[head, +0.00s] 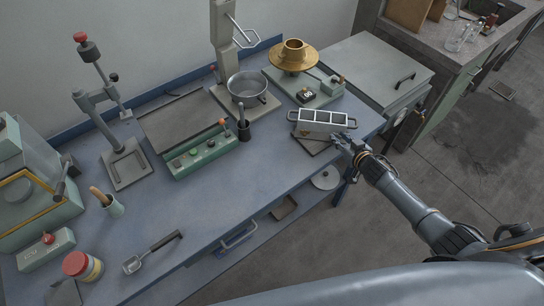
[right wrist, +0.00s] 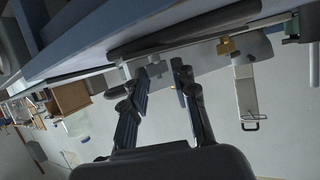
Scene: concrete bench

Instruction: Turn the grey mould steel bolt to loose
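The grey mould (head: 323,119) is a metal block with several open compartments and a small handle at each end. In the head view it sits on a dark plate near the right end of the blue bench. My right gripper (head: 345,144) is just in front of its right end, at the bench edge. In the right wrist view the two fingers (right wrist: 166,72) stand apart with a gap between them, so it is open. I cannot make out the bolt clearly, or tell whether a finger touches it. My left gripper is not in view.
A brass bowl (head: 294,54) on a scale stands behind the mould, with a metal pot (head: 247,86) to its left. A green control box (head: 203,147) is further left. A grey cabinet (head: 365,66) is at the back right.

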